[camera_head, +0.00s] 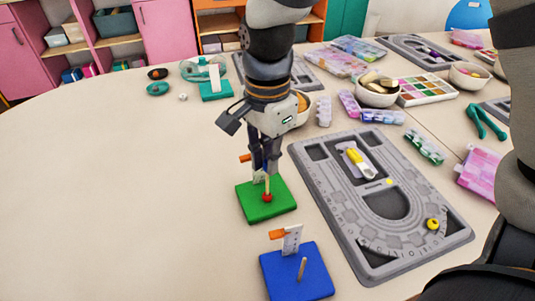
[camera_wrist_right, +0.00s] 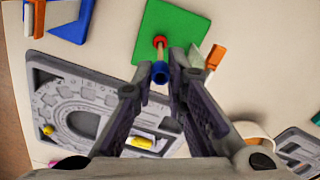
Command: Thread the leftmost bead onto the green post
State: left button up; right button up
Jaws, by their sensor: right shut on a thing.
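The green board (camera_head: 250,207) stands on the table with an upright wooden post (camera_head: 267,184). A red bead (camera_head: 267,197) sits around the foot of this post and also shows in the wrist view (camera_wrist_right: 160,41). My right gripper (camera_head: 265,165) is above the green board, pointing down. In the wrist view it is shut on a blue bead (camera_wrist_right: 160,73) at its fingertips. The blue bead lines up with the post's top; I cannot tell whether it is around the tip or just above it. My left gripper is not in view.
A blue board (camera_head: 282,278) with its own post stands in front. A grey bead tray (camera_head: 330,213) lies to the right, with a yellow bead (camera_head: 432,223) on it. Bowls and boxes crowd the back right. The table's left side is clear.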

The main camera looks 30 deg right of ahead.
jog(key=shift+f, duration=0.3)
dwell(0.4)
jog(key=shift+f, duration=1.1)
jog(key=o, duration=0.7)
jog(key=shift+r, duration=0.1)
